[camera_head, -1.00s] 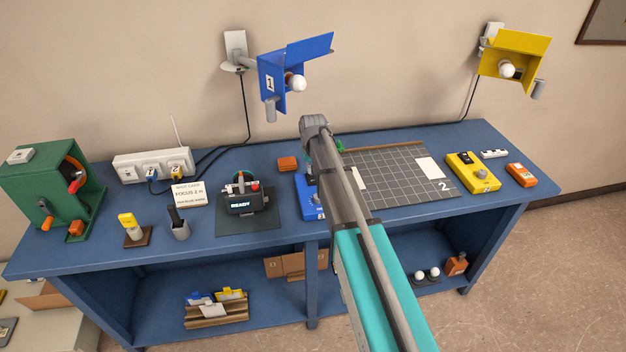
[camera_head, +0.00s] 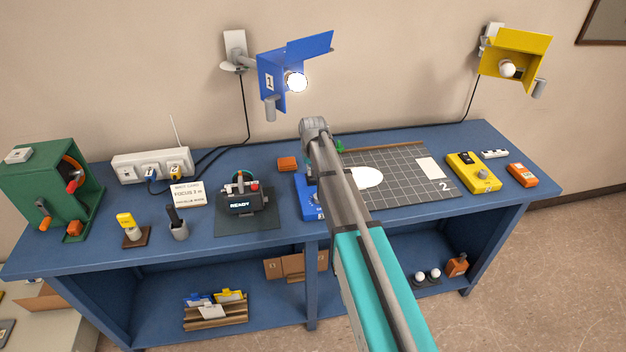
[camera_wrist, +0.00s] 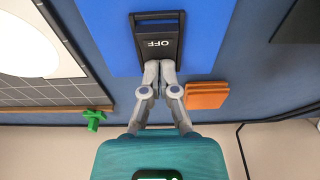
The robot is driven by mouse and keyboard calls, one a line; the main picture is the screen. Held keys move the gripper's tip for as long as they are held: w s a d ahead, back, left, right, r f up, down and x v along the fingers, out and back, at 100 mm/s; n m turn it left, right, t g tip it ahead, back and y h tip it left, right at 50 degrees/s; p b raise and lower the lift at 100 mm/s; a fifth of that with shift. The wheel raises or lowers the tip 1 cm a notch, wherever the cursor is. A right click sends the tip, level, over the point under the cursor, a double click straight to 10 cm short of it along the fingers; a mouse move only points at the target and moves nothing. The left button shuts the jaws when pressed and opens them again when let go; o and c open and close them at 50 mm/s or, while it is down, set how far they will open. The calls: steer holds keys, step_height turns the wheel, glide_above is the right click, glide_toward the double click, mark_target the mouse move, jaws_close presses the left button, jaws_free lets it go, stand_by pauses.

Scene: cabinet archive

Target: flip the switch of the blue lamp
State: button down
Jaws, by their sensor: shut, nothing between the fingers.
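The blue lamp (camera_head: 270,82) is on the wall at the back, and its bulb (camera_head: 297,82) glows bright white. A blue control box (camera_head: 308,204) stands on the bench, mostly hidden behind my arm in the head view. In the wrist view the blue box (camera_wrist: 213,30) fills the top middle, with a black rocker switch (camera_wrist: 158,22) marked "OFF", upside down in the picture. My gripper (camera_wrist: 158,68) is shut and empty, its fingertips at the near edge of the switch. Whether they touch it, I cannot tell. In the head view my arm hides the fingertips.
A gridded mat (camera_head: 405,180) lies right of my arm, with a bright light spot (camera_head: 368,178) on it. An orange block (camera_wrist: 206,95) lies beside the box. A yellow box (camera_head: 470,178) stands further right, below an unlit yellow lamp (camera_head: 520,48). A camera-like device (camera_head: 240,203) stands left.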

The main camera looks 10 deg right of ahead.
steer(key=shift+r, duration=0.1)
steer(key=shift+r+p, duration=3.45)
steer(key=shift+p, duration=0.1)
steer(key=s+g, duration=0.1)
steer(key=s, duration=2.8)
steer(key=shift+d+g, duration=0.15)
steer(key=shift+g, duration=0.25)
steer(key=shift+f, duration=0.1)
